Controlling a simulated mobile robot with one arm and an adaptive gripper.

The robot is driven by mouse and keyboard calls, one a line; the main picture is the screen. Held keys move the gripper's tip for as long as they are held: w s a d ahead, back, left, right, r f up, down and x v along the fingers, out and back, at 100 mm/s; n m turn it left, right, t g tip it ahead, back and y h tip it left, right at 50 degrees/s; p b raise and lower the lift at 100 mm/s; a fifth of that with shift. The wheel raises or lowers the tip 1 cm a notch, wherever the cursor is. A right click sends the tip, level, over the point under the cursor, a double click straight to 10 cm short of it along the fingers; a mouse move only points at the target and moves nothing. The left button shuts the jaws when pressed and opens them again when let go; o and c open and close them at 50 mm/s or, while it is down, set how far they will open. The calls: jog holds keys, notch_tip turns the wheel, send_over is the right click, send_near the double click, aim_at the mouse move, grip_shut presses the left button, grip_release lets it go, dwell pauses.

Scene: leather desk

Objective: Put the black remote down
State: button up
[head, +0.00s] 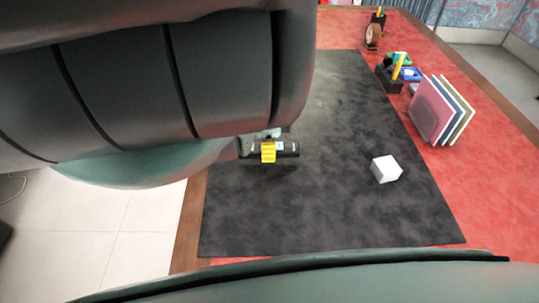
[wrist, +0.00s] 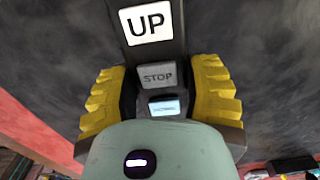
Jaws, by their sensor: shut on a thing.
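The black remote (wrist: 157,52) is between the yellow finger pads of my gripper (wrist: 160,98) in the wrist view. A white UP button and a grey STOP button show on its face; another lit button lies lower, and its lower end is hidden behind my gripper's pale green body. In the head view my gripper (head: 268,152) is over the left part of the black desk mat (head: 330,200), with the dark end of the remote (head: 290,149) sticking out to the right. Whether the remote touches the mat cannot be told.
A white cube (head: 386,169) sits on the mat's right side. Upright books (head: 440,110), a dark desk organizer (head: 389,80) and a brown clock (head: 372,36) stand on the red desk top (head: 490,130). The mat between gripper and cube is clear.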

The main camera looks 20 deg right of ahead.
jog(key=shift+d+f, duration=0.25)
notch_tip(320, 180, down, 2)
jog(key=shift+s+f, duration=0.1)
jog(key=shift+f, duration=0.15)
jog(key=shift+a+f, duration=0.1)
jog(key=shift+f, duration=0.2)
jog(key=shift+f, duration=0.2)
jog(key=o, duration=1.2)
jog(key=shift+r, duration=0.1)
